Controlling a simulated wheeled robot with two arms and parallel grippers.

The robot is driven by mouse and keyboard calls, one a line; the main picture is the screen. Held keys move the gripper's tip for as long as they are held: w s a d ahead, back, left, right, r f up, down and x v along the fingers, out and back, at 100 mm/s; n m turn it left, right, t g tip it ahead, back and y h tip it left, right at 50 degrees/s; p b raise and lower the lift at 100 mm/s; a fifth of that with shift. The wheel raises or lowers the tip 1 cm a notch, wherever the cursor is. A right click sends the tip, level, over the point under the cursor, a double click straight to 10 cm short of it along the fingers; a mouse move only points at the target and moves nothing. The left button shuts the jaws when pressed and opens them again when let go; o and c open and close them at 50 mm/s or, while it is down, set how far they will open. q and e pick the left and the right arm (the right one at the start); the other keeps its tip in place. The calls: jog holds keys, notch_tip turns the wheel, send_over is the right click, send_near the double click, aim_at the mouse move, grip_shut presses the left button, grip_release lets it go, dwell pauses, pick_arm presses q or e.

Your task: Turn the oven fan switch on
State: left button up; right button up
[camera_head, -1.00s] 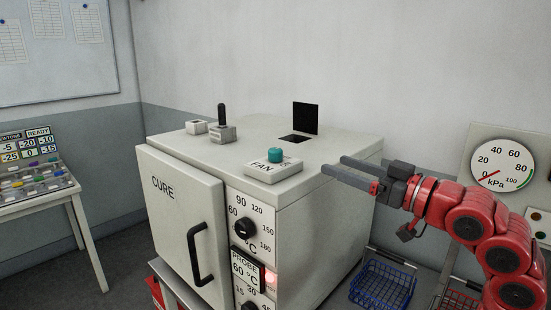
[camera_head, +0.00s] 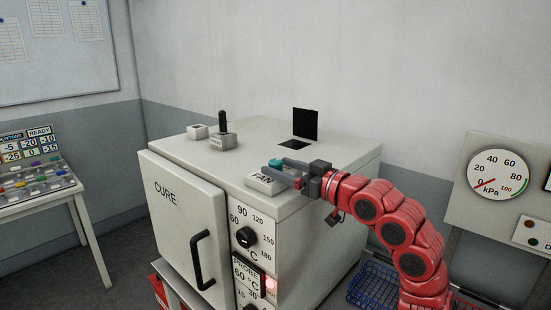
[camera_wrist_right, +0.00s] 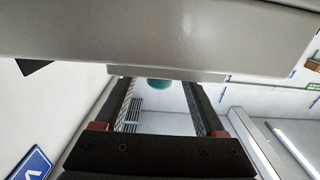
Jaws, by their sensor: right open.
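The fan switch is a teal knob (camera_head: 275,162) on a pale box labelled FAN (camera_head: 262,182), on top of the white oven (camera_head: 187,215). My right gripper (camera_head: 282,168) is open over the box, its fingers reaching to the knob and partly hiding it. In the right wrist view the picture is upside down, and the teal knob (camera_wrist_right: 159,85) shows between the tips of the two fingers. I cannot tell whether they touch it. My left gripper is not in view.
A black-handled lever (camera_head: 223,132) and a small white block (camera_head: 197,131) stand left on the oven top. A black flap (camera_head: 305,124) stands up behind an opening. A kPa gauge (camera_head: 497,175) hangs at right. A blue basket (camera_head: 375,286) is below.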

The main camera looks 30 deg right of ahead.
jog(key=shift+x, duration=1.15)
grip_shut()
